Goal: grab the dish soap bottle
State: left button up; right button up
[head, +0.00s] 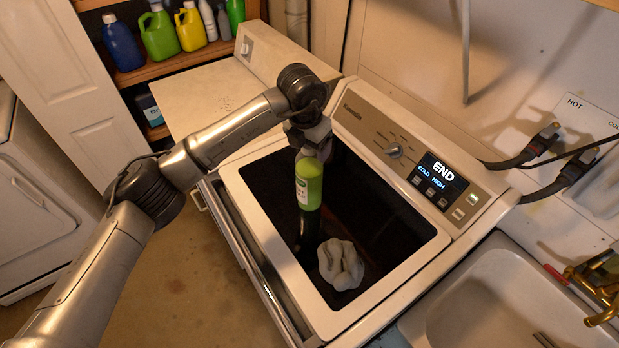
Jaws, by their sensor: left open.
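A green bottle (309,184) with a pale label stands upright over the dark glossy top of the washer, and it looks like the dish soap bottle. A dark shape below it could be its lower part or a reflection; I cannot tell which. My left gripper (309,148) is open, pointing down right at the top of the bottle. The gripper and wrist hide the bottle's upper end, and I cannot tell whether the fingers touch it. My right gripper is not in view.
A crumpled whitish cloth (341,264) lies near the bottle. The washer's control panel (410,155) reads END. A sink (490,300) with a brass faucet (598,285) is at lower right. A shelf (170,64) with several coloured bottles stands at upper left.

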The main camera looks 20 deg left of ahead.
pick_arm(q)
grip_shut()
dwell(0.7)
